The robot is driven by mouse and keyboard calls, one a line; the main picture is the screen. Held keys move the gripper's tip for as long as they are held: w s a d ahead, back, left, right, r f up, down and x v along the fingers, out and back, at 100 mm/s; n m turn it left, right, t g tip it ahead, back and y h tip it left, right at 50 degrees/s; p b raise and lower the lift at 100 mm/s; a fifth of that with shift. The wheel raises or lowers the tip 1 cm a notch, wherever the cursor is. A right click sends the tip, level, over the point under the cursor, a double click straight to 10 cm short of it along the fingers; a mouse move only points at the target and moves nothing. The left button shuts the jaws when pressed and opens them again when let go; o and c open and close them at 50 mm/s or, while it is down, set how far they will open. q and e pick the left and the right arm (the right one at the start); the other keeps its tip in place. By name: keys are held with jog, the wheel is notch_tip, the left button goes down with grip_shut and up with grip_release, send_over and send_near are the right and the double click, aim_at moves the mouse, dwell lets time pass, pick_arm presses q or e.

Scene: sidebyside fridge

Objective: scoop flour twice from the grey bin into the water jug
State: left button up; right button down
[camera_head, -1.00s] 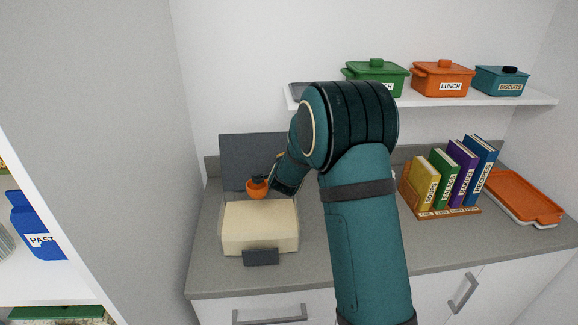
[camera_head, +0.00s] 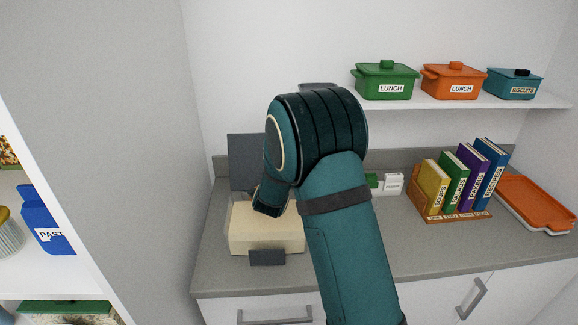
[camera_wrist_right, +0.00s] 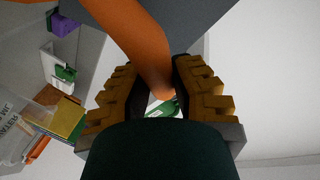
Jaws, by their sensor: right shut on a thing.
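The bin (camera_head: 267,257) stands on the counter at the left, with cream flour (camera_head: 265,232) showing. Its dark grey lid (camera_head: 242,158) stands upright behind. My right gripper (camera_wrist_right: 160,88) is shut on the orange handle (camera_wrist_right: 140,40) of the scoop in the right wrist view. In the head view my right wrist hangs over the bin's back part and hides the gripper and scoop. Whether the scoop holds flour cannot be seen. I cannot make out the water jug in the head view; my arm covers the middle of the counter. My left gripper is out of view.
Behind my arm lie small white and green items (camera_head: 392,184). A book rack (camera_head: 455,217) and an orange tray (camera_head: 537,202) stand to the right. A wall shelf (camera_head: 455,103) with lidded pots is above. A tall side wall (camera_head: 150,150) bounds the left.

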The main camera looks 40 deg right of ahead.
jog(key=shift+w+a+r+n+t+h+b, duration=0.1)
jog(key=shift+a+r+n+t+h+b, duration=0.15)
jog(key=shift+a+n+t+h+b, duration=0.25)
jog(key=shift+s+a+r+n+t+h+b, duration=0.1)
jog(key=shift+a+r+n+t+h+b, duration=0.15)
jog(key=shift+a+n, duration=0.35)
jog(key=shift+w+a+r+n+t+h+b, duration=0.1)
jog(key=shift+a+r+n+t+h+b, duration=0.15)
jog(key=shift+a+n+b, duration=0.35)
jog(key=shift+a+f, duration=0.1)
jog(key=shift+a, duration=0.05)
pick_arm(q)
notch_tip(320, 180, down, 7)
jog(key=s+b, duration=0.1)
jog(key=b, duration=0.3)
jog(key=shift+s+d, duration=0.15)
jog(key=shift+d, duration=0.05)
pick_arm(e)
jog(key=shift+f, duration=2)
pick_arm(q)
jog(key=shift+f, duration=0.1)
pick_arm(e)
jog(key=shift+f, duration=0.1)
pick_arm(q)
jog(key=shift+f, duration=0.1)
